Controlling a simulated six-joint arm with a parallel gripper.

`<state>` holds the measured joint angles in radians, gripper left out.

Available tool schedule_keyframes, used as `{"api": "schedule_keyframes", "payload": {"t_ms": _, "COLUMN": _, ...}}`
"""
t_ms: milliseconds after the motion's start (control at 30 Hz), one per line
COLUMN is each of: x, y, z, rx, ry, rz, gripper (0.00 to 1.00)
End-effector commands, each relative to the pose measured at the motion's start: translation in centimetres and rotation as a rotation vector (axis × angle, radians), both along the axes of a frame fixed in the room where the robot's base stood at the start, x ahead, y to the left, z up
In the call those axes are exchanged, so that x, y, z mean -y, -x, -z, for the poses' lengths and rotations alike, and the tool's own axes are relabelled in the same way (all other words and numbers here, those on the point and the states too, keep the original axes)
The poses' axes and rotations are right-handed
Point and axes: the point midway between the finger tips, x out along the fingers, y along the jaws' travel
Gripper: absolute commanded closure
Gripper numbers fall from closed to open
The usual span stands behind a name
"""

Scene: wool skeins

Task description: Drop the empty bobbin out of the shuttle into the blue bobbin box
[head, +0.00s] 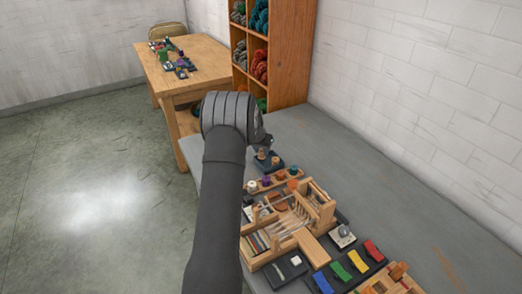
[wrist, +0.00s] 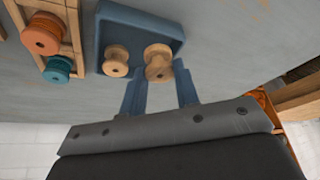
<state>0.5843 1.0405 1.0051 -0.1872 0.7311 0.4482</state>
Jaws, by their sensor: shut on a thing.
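My gripper (wrist: 160,78) is shut on a bare wooden bobbin (wrist: 158,64), which sits between its two blue-grey fingers. The held bobbin is over or inside the blue bobbin box (wrist: 140,14); its exact height cannot be told. A second bare wooden bobbin (wrist: 116,62) is in the box beside it, to the left in the wrist view. In the head view my gripper (head: 265,149) is at the blue box (head: 270,168), on the grey bench past the loom. I cannot make out the shuttle with certainty.
A wooden rack with an orange bobbin (wrist: 42,34) and a teal bobbin (wrist: 57,69) stands close beside the box. The wooden loom (head: 310,240) and coloured cards (head: 357,261) lie nearer. A yarn shelf (head: 290,50) stands behind. The bench's right side is clear.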

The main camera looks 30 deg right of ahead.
Motion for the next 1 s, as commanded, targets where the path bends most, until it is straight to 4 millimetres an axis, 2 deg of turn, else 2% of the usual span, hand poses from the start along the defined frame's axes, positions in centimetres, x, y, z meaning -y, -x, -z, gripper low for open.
{"api": "schedule_keyframes", "payload": {"t_ms": 1000, "x": 0.0, "y": 0.0, "z": 1.8, "rx": 0.000, "ry": 0.000, "rz": 0.000, "gripper": 0.92}}
